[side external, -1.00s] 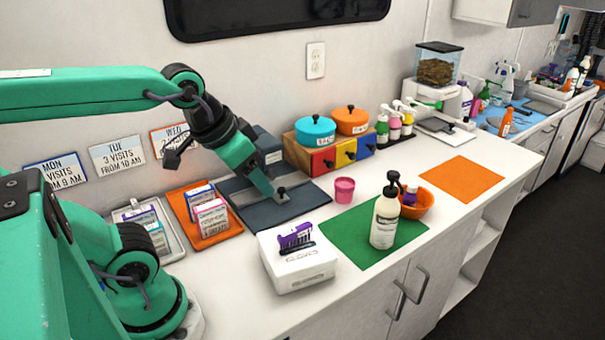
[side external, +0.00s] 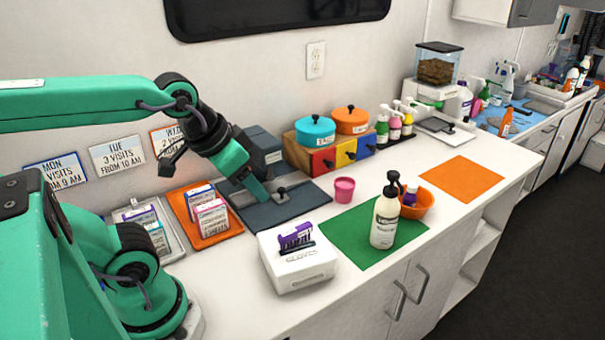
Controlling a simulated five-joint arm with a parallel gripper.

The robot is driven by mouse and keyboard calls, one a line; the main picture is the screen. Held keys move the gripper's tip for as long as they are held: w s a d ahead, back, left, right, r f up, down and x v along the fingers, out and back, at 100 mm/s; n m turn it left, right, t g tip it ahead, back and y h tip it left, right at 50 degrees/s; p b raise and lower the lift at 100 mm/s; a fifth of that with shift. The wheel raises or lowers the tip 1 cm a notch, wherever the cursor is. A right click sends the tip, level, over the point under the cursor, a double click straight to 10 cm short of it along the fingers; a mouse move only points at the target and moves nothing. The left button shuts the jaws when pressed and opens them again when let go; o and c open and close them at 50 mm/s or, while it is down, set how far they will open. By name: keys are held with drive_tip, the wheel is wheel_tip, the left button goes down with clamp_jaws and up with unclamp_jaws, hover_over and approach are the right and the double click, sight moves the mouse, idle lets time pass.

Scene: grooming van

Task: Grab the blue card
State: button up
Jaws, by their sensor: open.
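A card with a blue border (side external: 58,172), lettered MON, is on the wall at the left, partly behind my arm. In the orange tray (side external: 222,236) stand boxes or cards with blue and pink printing (side external: 205,207); I cannot tell which of these is the blue card. My gripper (side external: 263,198) is open, tilted down, just above the dark slate board (side external: 290,212), left of a small knob (side external: 282,192). It holds nothing that I can see, and the gap between its jaws is hard to make out.
A grey tray (side external: 175,250) lies left of the orange one. A pink cup (side external: 344,190), green mat (side external: 345,245) and pump bottle (side external: 385,220) are to the right.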

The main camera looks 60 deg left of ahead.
drive_tip(key=shift+w+a, duration=0.1)
drive_tip(key=g, duration=0.5)
hover_over(199, 189)
drive_tip(key=f, duration=1.3)
drive_tip(key=shift+w+d, duration=0.3)
drive_tip(key=shift+d, duration=0.1)
drive_tip(key=shift+s+a+f+g, duration=0.25)
drive_tip(key=shift+s+a+g, duration=0.05)
drive_tip(key=shift+a, duration=0.1)
drive_tip(key=shift+f, duration=1.3)
drive_tip(key=shift+f, duration=0.1)
